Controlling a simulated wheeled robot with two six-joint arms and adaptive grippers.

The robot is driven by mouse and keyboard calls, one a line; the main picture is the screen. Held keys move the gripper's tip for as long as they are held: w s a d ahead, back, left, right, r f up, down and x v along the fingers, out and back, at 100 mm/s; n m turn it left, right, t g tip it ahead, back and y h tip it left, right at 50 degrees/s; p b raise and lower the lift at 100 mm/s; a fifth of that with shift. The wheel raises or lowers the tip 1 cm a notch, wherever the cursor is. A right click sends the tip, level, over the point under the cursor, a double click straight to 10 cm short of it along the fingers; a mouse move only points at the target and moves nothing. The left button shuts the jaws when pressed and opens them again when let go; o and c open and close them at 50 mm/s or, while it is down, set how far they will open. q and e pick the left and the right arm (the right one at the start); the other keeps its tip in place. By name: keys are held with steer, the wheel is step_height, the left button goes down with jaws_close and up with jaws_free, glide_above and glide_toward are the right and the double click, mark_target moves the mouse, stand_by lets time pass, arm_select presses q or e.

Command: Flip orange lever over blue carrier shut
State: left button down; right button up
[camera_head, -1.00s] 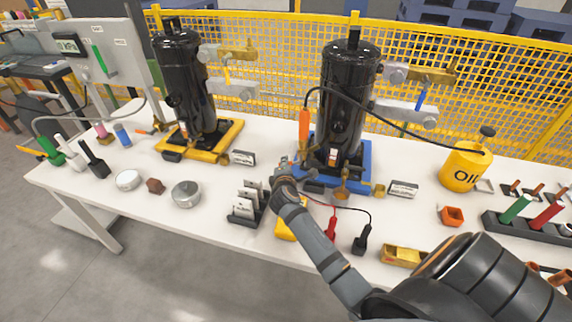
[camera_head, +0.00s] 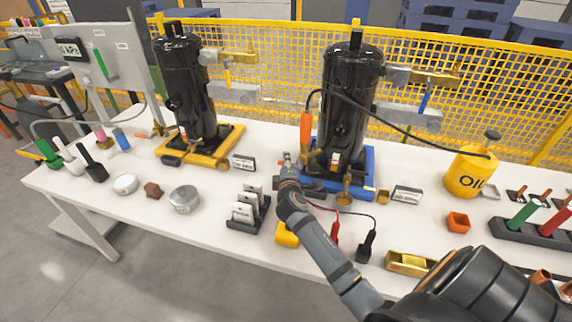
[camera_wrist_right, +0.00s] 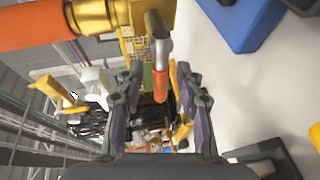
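The blue carrier (camera_head: 370,180) is under the right black compressor (camera_head: 345,105); a blue corner (camera_wrist_right: 240,20) shows in the right wrist view. My right gripper (camera_head: 287,160) is at the carrier's left front corner. In the right wrist view its fingers (camera_wrist_right: 158,88) are apart. A short orange lever (camera_wrist_right: 160,85) on a bent grey metal piece shows between them in the picture; I cannot tell whether they touch it. A larger orange cylinder (camera_wrist_right: 35,30) with a brass fitting (camera_wrist_right: 100,15) is close above. The lever is not clear in the head view. My left gripper is not in view.
A dark rack of plates (camera_head: 245,212), a yellow meter (camera_head: 287,235) and red (camera_head: 335,230) and black probes (camera_head: 367,245) lie near my forearm. A second compressor (camera_head: 187,90) stands on a yellow carrier (camera_head: 225,143).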

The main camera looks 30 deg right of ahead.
steer(key=shift+s+a, duration=0.15)
steer(key=shift+s, duration=0.05)
steer(key=v, duration=1.1)
steer(key=shift+s+a+r, duration=0.1)
steer(key=shift+s, duration=0.15)
